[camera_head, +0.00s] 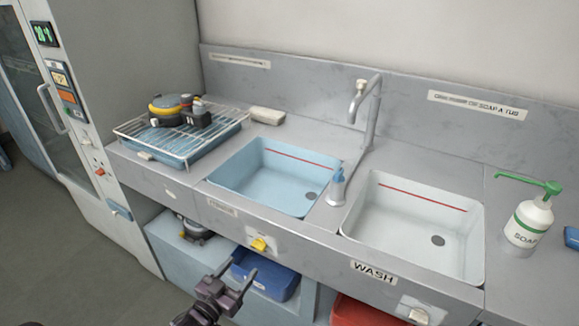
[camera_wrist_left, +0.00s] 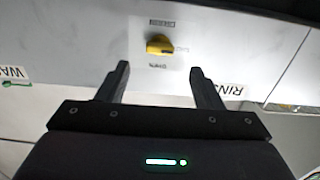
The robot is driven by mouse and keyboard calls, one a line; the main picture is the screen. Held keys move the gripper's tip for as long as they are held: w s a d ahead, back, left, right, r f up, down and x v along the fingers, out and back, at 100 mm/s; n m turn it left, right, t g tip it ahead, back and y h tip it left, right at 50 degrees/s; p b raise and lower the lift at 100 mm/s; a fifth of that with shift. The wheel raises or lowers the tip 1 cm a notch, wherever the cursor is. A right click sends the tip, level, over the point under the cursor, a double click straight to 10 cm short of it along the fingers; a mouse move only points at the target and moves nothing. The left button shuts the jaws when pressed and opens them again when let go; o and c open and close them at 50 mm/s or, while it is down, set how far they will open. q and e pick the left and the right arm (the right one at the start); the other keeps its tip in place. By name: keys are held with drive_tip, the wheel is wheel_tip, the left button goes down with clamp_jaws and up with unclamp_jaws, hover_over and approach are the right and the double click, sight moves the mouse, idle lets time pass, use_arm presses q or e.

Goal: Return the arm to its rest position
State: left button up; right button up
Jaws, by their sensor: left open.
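My left gripper (camera_head: 232,289) is in the lower middle of the head view, in front of the sink counter and below its front edge. Its two fingers are apart with nothing between them. In the left wrist view the open fingers (camera_wrist_left: 160,85) point toward a yellow knob (camera_wrist_left: 159,45) on the grey front panel, with a gap between. The same yellow knob (camera_head: 259,244) shows in the head view under the blue basin. My right gripper is in neither view.
A blue basin (camera_head: 235,165) and a white basin (camera_head: 365,215) are set in the counter. A wire rack (camera_head: 130,130) holds breathing gear at left. A soap bottle (camera_head: 527,222) stands at right. A blue bin (camera_head: 282,287) and red bin (camera_head: 355,312) sit below.

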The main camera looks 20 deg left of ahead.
use_arm(q)
drive_tip(key=s+d+f+g+y, duration=0.1)
drive_tip(key=s+f+g, duration=0.35)
drive_tip(key=f, duration=0.75)
drive_tip(key=s+d+f+g, duration=0.1)
drive_tip(key=s+f+g, duration=0.35)
drive_tip(key=f, duration=0.75)
drive_tip(key=s+d+f+g, duration=0.2)
drive_tip(key=s+f, duration=0.3)
drive_tip(key=s, duration=0.3)
drive_tip(key=s+d+f+m+g, duration=0.1)
drive_tip(key=s+d+f+g, duration=0.2)
drive_tip(key=s+f, duration=0.3)
drive_tip(key=s+d+f+g, duration=0.3)
drive_tip(key=s+f, duration=0.2)
drive_tip(key=s, duration=0.7)
drive_tip(key=shift+s+d+f+m, duration=0.15)
drive_tip(key=shift+d+f+m, duration=0.05)
drive_tip(key=shift+f+m, duration=0.1)
